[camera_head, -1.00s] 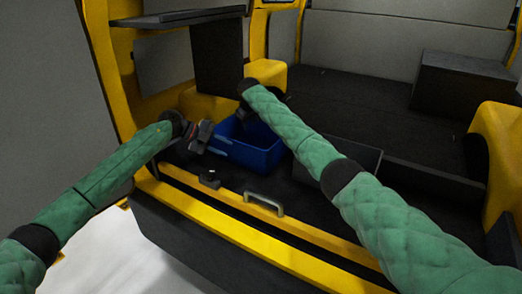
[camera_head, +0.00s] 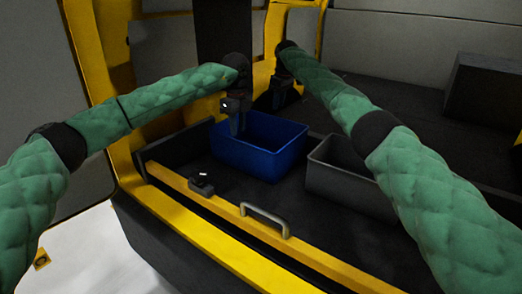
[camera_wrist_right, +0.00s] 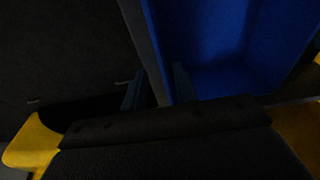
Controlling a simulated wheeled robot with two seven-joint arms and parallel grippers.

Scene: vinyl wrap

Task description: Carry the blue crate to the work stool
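The blue crate (camera_head: 262,163) sits upright on the dark van floor, open side up. My left gripper (camera_head: 236,125) points down at the crate's left rim; I cannot tell whether its fingers are open or shut there. My right gripper (camera_head: 278,100) is at the crate's far side, its tips mostly hidden in the head view. In the right wrist view, the right gripper's fingers (camera_wrist_right: 158,90) are apart, one inside the blue crate (camera_wrist_right: 215,45) and one outside, with the wall between them. No work stool is in view.
A grey open bin (camera_head: 345,178) stands just right of the crate. A yellow sill with a metal handle (camera_head: 265,217) and a small black latch (camera_head: 201,184) run along the front. A dark box (camera_head: 485,90) stands at the back right.

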